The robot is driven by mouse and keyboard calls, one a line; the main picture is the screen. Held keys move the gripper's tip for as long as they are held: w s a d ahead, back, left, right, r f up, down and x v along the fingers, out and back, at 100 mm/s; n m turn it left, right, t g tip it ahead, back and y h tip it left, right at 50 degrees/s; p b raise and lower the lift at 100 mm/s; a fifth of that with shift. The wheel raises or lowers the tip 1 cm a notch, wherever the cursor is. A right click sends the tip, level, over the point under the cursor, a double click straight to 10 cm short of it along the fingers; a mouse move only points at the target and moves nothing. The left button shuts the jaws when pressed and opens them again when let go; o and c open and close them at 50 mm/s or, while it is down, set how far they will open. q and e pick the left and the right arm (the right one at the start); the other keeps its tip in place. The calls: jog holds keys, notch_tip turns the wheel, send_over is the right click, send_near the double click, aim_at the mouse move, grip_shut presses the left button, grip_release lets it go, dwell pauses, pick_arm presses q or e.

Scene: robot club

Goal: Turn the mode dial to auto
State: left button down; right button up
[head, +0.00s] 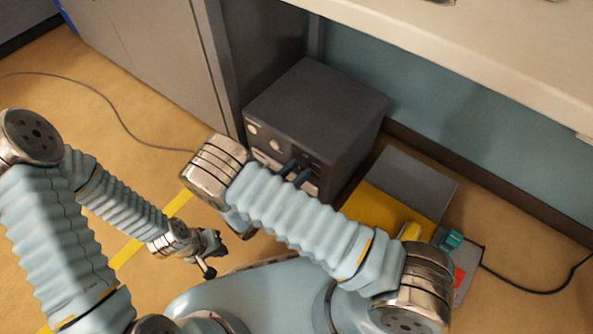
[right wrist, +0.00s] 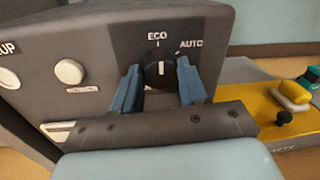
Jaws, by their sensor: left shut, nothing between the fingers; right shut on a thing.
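The mode dial (right wrist: 158,76) is a dark round knob on the front panel of a dark grey box (head: 315,105). Its white mark points up towards the ECO label (right wrist: 157,35). The AUTO label (right wrist: 191,44) is up and to the right of it. My right gripper (right wrist: 159,80) is shut on the dial, one blue finger on each side. In the head view my right gripper (head: 296,173) is at the box's front, and the dial itself is hard to make out. My left gripper (head: 212,252) is shut and empty, low and well away from the box.
Two pale round buttons (right wrist: 69,72) sit left of the dial. A yellow and grey unit (head: 385,205) with a teal part (head: 452,240) lies right of the box. A cabinet (head: 150,60) stands left, and a bench top (head: 480,50) overhangs behind. A cable (head: 100,100) crosses the floor.

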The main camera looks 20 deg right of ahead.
jog(key=m+b, duration=0.3)
jog(key=m, duration=0.3)
jog(key=shift+s+m+y, duration=0.1)
jog(key=shift+m+y, duration=0.2)
jog(key=shift+m, duration=0.1)
jog(key=shift+m+b, duration=0.9)
jog(key=shift+m, duration=1.2)
jog(key=o, duration=1.1)
jog(key=shift+r, duration=0.1)
jog(key=shift+c, duration=0.2)
